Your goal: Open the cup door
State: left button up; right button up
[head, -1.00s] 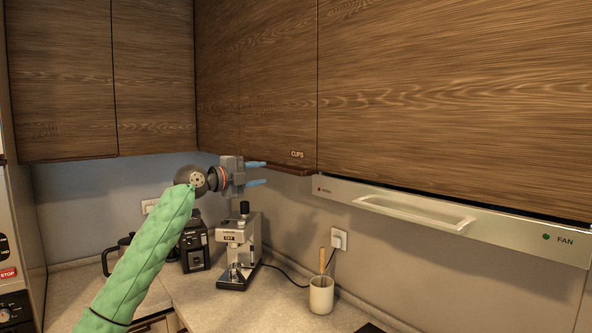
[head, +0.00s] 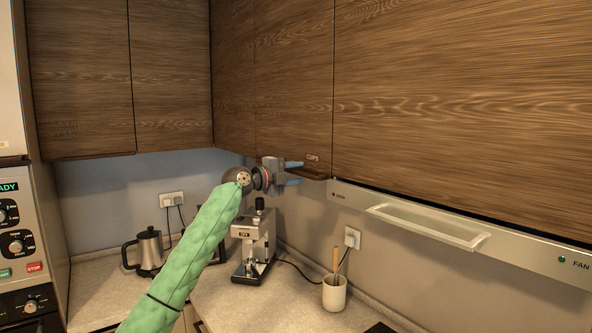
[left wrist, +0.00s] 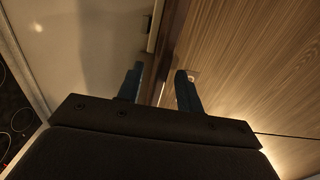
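The cup door (head: 293,95) is a brown wood-grain wall cabinet door with a small "CUPS" label at its lower right. It looks shut. A dark handle strip (head: 316,175) runs along its bottom edge below the label. My left gripper (head: 302,173) is open, its blue fingers one above the other at the handle's left part. In the left wrist view, the two fingers (left wrist: 158,85) stand apart on either side of the door's lower edge, with the door face (left wrist: 245,65) to the right. I cannot tell whether they touch the handle. My right gripper is not in view.
A fan hood (head: 460,231) adjoins the door on the right. Below on the counter (head: 225,300) stand a coffee machine (head: 246,240), a kettle (head: 149,250) and a utensil cup (head: 334,294). More wall cabinets (head: 170,75) hang at the left.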

pick_arm(q)
jog(key=shift+w+d+f, duration=0.1)
jog(key=shift+w+d, duration=0.1)
jog(key=shift+d, duration=0.15)
jog(key=shift+s+a, duration=0.1)
grip_shut()
